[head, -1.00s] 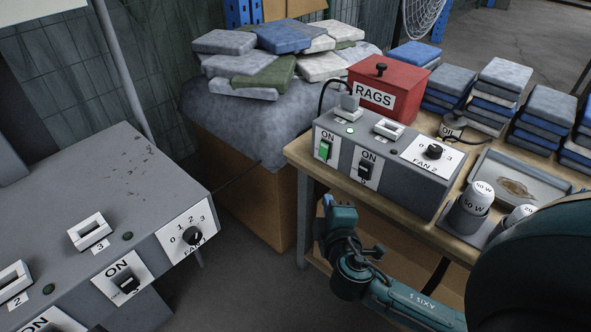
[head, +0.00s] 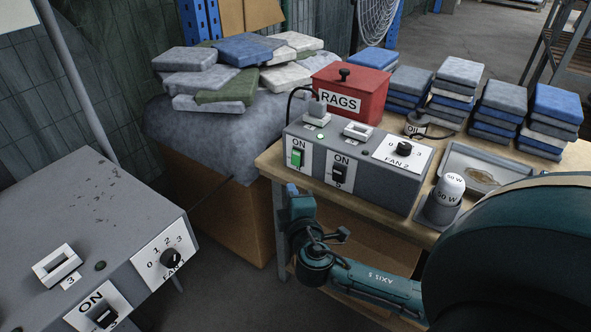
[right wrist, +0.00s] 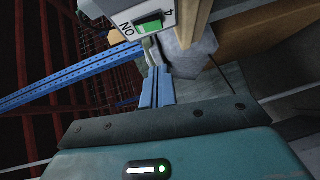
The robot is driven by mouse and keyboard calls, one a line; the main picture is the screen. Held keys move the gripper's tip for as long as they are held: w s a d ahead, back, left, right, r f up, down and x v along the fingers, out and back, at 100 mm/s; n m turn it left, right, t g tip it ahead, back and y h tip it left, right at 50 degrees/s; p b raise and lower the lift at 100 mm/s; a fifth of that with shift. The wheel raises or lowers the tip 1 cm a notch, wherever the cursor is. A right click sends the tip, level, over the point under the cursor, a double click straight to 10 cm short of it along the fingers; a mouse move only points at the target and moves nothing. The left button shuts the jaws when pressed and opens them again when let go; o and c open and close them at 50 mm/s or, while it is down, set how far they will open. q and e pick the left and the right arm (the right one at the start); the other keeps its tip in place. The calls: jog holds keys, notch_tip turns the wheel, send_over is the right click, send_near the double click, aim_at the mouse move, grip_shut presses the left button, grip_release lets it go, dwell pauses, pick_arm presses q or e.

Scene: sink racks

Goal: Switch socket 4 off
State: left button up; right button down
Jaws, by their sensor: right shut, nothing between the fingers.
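The grey socket box (head: 376,186) on the wooden table has two front rocker switches. Its left switch (head: 298,152) is green under an ON label; the right wrist view shows this green rocker (right wrist: 149,24) beside the number 4. A plug (head: 317,110) with a black cable sits in the socket above it, near a green lamp (head: 321,136). My right gripper (head: 292,189) is shut and empty, just below and in front of that switch. Its blue fingers (right wrist: 157,72) point toward the switch panel, apparently apart from it. My left gripper is not in view.
The black switch (head: 339,173) and FAN 2 knob (head: 404,149) are close on the same box. A red RAGS box (head: 359,88) stands behind. Another socket box (head: 110,205) is at left, with a floor gap between.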

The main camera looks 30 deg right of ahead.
aim_at(294, 162)
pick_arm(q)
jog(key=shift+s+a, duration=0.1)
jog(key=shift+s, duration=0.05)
pick_arm(e)
jog(key=shift+w+d+f, duration=0.2)
jog(key=shift+w+d, duration=0.85)
jog(key=shift+w, duration=0.25)
jog(key=shift+w+d+f, duration=0.25)
jog(key=shift+w+d, duration=0.75)
jog(key=shift+w, duration=0.35)
jog(key=shift+w+d+f, duration=0.2)
jog(key=shift+w+d, duration=0.85)
jog(key=shift+w, duration=0.25)
jog(key=shift+d+f+b, duration=0.15)
jog(key=shift+f+b, duration=0.15)
jog(key=shift+b, duration=0.55)
jog(key=shift+w+d+r+t+b, duration=0.1)
jog(key=shift+t+b, duration=0.2)
jog(key=shift+r+h, duration=0.15)
jog(key=shift+h, duration=0.15)
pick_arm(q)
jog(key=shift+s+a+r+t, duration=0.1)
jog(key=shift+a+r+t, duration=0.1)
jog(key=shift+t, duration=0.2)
